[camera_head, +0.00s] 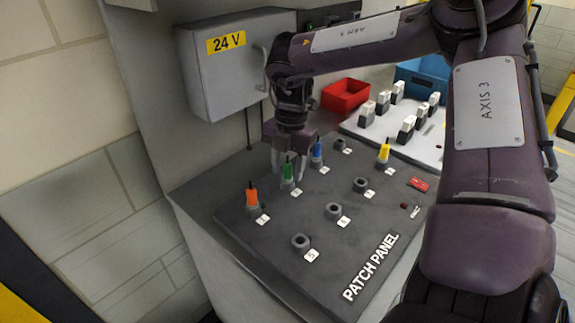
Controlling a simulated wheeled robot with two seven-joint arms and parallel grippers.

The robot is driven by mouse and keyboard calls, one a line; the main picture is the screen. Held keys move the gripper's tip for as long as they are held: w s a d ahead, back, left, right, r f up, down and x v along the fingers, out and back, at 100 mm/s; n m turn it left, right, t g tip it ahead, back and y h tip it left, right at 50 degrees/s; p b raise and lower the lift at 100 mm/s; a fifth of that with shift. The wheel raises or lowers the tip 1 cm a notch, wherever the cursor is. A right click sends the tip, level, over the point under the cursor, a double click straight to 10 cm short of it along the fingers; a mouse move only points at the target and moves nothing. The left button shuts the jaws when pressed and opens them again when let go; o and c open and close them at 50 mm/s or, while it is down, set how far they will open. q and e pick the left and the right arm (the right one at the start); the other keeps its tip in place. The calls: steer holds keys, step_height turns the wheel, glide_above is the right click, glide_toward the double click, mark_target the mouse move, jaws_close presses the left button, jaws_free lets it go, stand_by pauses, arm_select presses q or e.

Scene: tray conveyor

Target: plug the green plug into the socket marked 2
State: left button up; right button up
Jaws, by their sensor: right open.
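The green plug (288,170) stands upright at a grey socket (287,185) in the back-left row of the patch panel (290,215), between the orange and blue plugs. The tag (296,191) beside this socket is too small to read surely. My right gripper (287,170) points down from above, open, with its fingers on either side of the green plug. I cannot tell whether the plug is fully seated. My left gripper is not in view.
An orange plug (252,196), a blue plug (317,150) and a yellow plug (384,152) stand on the panel. Empty sockets include one marked 5 (300,242) and one marked 6 (333,210). A 24 V box (225,75) hangs behind; a red bin (346,97) stands at the back.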

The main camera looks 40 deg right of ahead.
mark_target(289, 161)
steer(key=r, duration=0.5)
steer(key=d+r, duration=0.1)
steer(key=r, duration=0.1)
steer(key=shift+w+r, duration=0.2)
steer(key=shift+r, duration=0.15)
steer(key=shift+s+f, duration=0.1)
